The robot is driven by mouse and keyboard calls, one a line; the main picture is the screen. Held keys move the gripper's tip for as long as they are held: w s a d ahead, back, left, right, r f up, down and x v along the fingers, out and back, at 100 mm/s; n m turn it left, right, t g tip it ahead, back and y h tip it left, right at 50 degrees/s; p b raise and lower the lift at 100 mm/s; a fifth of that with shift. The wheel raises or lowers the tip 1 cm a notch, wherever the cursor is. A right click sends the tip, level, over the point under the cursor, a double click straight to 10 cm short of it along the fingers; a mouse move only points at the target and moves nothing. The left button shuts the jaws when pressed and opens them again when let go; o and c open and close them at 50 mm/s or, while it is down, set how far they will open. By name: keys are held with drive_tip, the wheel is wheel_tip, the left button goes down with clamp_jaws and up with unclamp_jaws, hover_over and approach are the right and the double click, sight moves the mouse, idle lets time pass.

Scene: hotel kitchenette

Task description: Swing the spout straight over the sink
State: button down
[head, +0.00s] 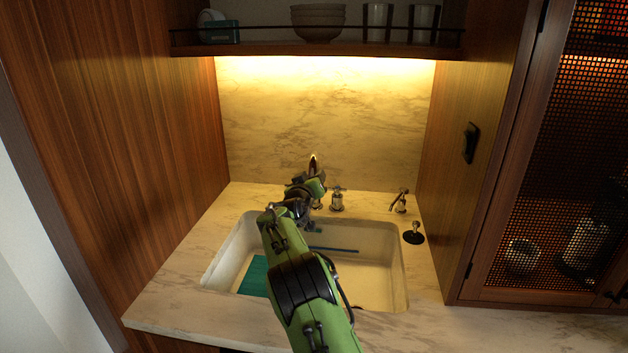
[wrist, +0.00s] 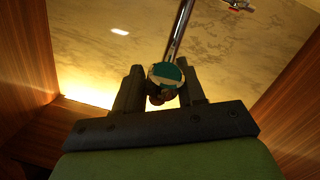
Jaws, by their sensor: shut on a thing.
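The chrome spout (head: 314,161) rises at the back of the sink, in front of the marble backsplash. In the wrist view the spout (wrist: 181,32) runs down from the top to a round end between the two fingers. My gripper (wrist: 163,74) is shut on the spout near that end. In the head view my gripper (head: 312,184) is at the spout, and my arm hides the spout's lower part and its base. The white sink (head: 382,287) lies below, partly covered by my arm.
A chrome tap handle (head: 337,199) stands right of my gripper. A second small chrome fixture (head: 401,200) and a black stopper (head: 414,235) are at the right. A teal item (head: 254,277) lies in the sink. Wooden walls close both sides, and a shelf (head: 350,50) with bowls and glasses hangs above.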

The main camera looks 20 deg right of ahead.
drive_tip(key=shift+w+a+r, duration=0.15)
drive_tip(key=shift+a+r, duration=0.15)
drive_tip(key=shift+r, duration=0.05)
drive_tip(key=c, duration=1.1)
unclamp_jaws()
drive_tip(key=shift+o, duration=1)
drive_tip(key=shift+a, duration=0.1)
drive_tip(key=shift+f, duration=0.1)
drive_tip(key=b+v, duration=0.2)
drive_tip(key=v, duration=1.3)
drive_tip(key=shift+s, duration=0.45)
